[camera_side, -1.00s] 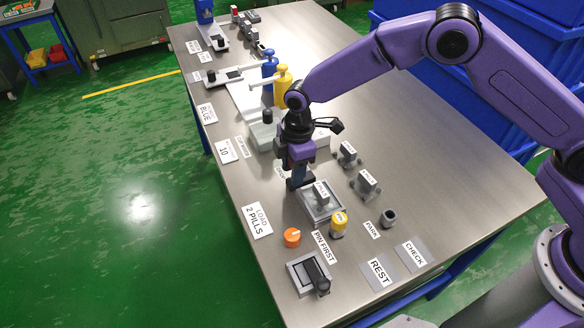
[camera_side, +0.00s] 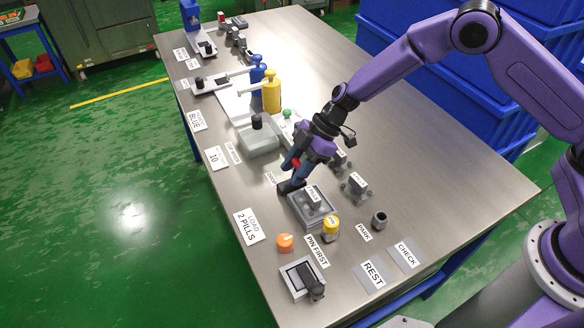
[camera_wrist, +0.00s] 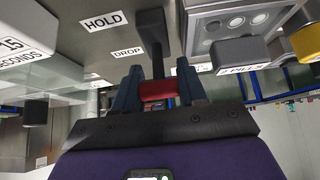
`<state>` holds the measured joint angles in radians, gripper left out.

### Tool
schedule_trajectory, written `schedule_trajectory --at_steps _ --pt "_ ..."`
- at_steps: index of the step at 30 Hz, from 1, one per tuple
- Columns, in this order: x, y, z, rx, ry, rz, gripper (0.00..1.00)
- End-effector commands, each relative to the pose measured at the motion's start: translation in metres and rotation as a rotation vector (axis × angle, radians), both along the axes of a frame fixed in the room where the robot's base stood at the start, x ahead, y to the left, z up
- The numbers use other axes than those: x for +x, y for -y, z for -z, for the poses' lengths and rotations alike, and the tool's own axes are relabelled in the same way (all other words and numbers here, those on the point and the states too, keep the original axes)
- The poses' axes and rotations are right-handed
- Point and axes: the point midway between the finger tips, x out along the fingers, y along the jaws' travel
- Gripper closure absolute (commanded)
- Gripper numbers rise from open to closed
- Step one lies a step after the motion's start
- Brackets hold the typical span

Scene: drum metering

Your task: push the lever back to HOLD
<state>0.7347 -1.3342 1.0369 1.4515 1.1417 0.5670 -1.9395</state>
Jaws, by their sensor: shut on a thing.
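The lever (camera_wrist: 151,32) is a dark bar with a red cross grip (camera_wrist: 158,90) at its end. My gripper (camera_wrist: 157,92) is shut on the red grip, one finger at each side. In the side view, the gripper (camera_side: 296,164) tilts down to the lever (camera_side: 289,187), just left of the grey box marked 2 PILLS (camera_side: 311,196). The lever leans from its foot towards the gripper. In the wrist view, the HOLD label (camera_wrist: 103,21) is beside the lever's foot, and the DROP label (camera_wrist: 127,52) is beside the bar. The lever's pivot is hard to make out.
A yellow-topped pin (camera_side: 331,228) and an orange knob (camera_side: 285,243) stand in front of the box. A translucent grey container (camera_side: 259,140) and blue and yellow bottles (camera_side: 271,92) stand behind. Small grey blocks (camera_side: 355,187) are to the right.

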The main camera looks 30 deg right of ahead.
Motion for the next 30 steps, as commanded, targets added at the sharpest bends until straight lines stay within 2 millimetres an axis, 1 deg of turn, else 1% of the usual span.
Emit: schedule_trajectory --at_steps 6,12,28,29,30 --pt "0.0006 0.0052 0.0006 0.085 -0.001 0.002 1.0" --pt "0.0008 0.0069 0.0007 0.13 0.001 -0.001 1.0" --pt "0.0005 0.0075 0.001 0.148 0.0 -0.001 1.0" --pt "0.0005 0.0075 0.001 0.147 -0.001 -0.001 0.55" --pt "0.0005 0.0075 0.0011 0.147 -0.001 -0.001 0.42"
